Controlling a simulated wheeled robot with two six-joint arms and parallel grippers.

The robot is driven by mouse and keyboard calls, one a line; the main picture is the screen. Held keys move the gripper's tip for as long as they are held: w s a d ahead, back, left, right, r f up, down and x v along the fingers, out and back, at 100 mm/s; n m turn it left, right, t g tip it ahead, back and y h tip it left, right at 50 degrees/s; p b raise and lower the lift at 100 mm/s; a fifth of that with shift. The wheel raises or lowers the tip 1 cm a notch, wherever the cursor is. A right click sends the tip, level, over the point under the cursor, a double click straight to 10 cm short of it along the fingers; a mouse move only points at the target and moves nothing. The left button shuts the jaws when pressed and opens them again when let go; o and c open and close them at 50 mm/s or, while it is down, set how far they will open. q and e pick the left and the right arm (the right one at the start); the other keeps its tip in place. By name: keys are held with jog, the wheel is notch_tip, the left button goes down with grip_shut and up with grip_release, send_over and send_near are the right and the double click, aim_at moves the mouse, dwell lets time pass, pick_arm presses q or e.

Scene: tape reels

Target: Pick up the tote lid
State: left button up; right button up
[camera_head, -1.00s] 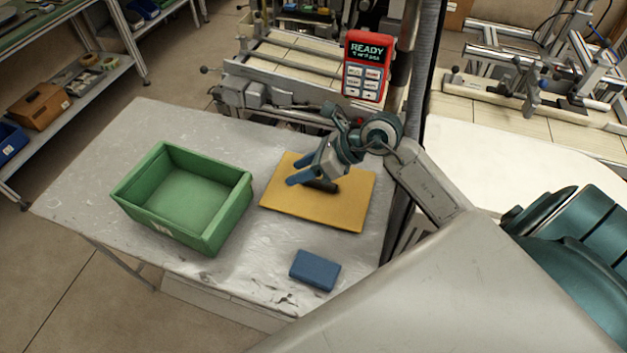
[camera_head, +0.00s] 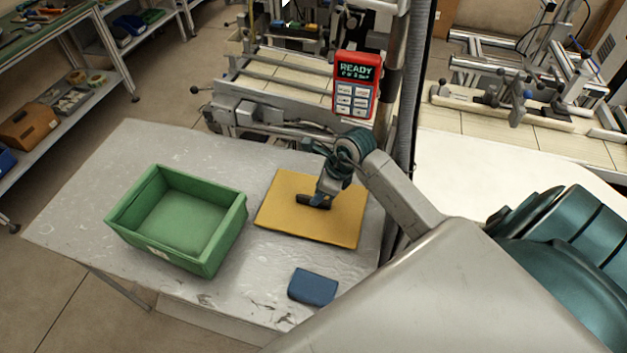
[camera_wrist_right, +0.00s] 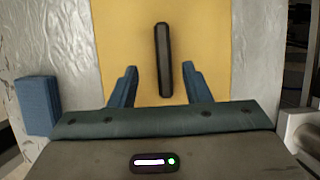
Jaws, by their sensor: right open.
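The tote lid (camera_head: 290,229) is a flat yellow-orange board with a dark bar handle (camera_head: 313,201) on top, lying on the metal table. My right gripper (camera_head: 321,198) is over the lid, at the handle. In the right wrist view the lid (camera_wrist_right: 200,30) fills the middle, and its black handle (camera_wrist_right: 163,60) stands between the open fingers of my right gripper (camera_wrist_right: 161,82), with gaps on both sides. The green tote (camera_head: 178,220) stands empty and open to the left of the lid. My left gripper is not in view.
A small blue block (camera_head: 313,287) lies on the table (camera_head: 100,220) in front of the lid; it also shows in the right wrist view (camera_wrist_right: 37,105). A red handheld panel (camera_head: 356,84) reading READY is behind the table. Bare table surrounds the tote.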

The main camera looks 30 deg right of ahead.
jog(key=x, duration=0.1)
jog(key=p+x, duration=0.2)
jog(key=shift+d+f, duration=0.25)
jog(key=shift+w+a+f, duration=0.1)
jog(key=shift+w+f, duration=0.05)
jog(key=shift+f, duration=0.3)
jog(key=shift+f+b, duration=0.25)
jog(key=shift+b, duration=0.2)
grip_shut()
